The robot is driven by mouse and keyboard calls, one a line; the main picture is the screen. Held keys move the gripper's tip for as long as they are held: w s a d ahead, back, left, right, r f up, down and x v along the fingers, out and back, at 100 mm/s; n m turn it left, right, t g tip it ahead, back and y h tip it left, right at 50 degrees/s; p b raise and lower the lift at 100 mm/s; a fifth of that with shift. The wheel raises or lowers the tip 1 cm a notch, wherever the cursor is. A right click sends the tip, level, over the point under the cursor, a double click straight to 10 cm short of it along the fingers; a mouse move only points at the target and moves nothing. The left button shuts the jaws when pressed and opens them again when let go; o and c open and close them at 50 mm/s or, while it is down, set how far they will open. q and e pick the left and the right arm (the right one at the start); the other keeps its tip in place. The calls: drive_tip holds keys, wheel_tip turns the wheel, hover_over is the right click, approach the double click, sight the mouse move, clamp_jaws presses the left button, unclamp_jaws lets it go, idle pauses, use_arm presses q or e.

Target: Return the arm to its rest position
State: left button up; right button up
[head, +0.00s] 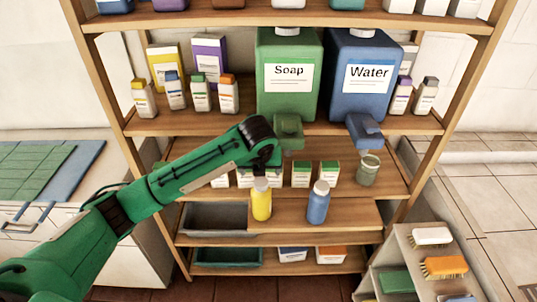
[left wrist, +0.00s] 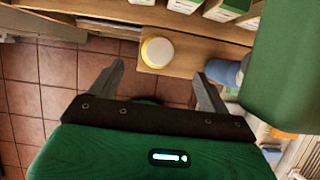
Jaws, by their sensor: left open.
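My left arm reaches in from the lower left in the head view, its wrist end in front of the middle shelves. My left gripper (left wrist: 160,72) is open and nothing is between its fingers. A yellow bottle (head: 261,203) stands upright on a low wooden board, just below the arm's end. It also shows from above in the left wrist view (left wrist: 157,52), beyond the fingertips and apart from them. A blue bottle (head: 318,206) stands to its right. In the head view the left fingers cannot be made out. My right gripper is not in view.
The wooden shelf rack (head: 420,124) holds a green Soap container (head: 289,98), a blue Water container (head: 362,103) and several small bottles and boxes. A glass (head: 368,170) stands under the blue tap. A grey tray (head: 215,218) lies low left. Brushes (head: 443,267) lie at lower right.

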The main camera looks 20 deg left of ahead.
use_arm(q)
drive_tip(key=shift+d+f, duration=0.1)
drive_tip(key=s+d+f+n+h, duration=0.2)
drive_tip(key=s+d+f+n, duration=0.1)
drive_tip(key=s+f+n, duration=0.4)
drive_tip(key=s+d+f+n+h, duration=0.1)
drive_tip(key=s+d+f+n, duration=0.3)
drive_tip(key=s, duration=0.5)
drive_tip(key=s+a+f+n+y, duration=0.1)
drive_tip(key=s+a+f+n, duration=0.1)
drive_tip(key=s+a+n, duration=0.6)
drive_tip(key=s+a+f+n+y, duration=0.1)
drive_tip(key=s+a+n, duration=0.2)
drive_tip(key=s+n, duration=0.9)
wheel_tip(320, 180, down, 32)
drive_tip(key=s+g, duration=0.1)
drive_tip(key=g, duration=0.1)
drive_tip(key=s+a+f, duration=0.1)
drive_tip(key=s+f, duration=0.8)
drive_tip(key=s+a+f+g, duration=0.1)
drive_tip(key=s+a+f, duration=0.1)
drive_tip(key=s+f, duration=0.7)
drive_tip(key=shift+s+a+m, duration=0.3)
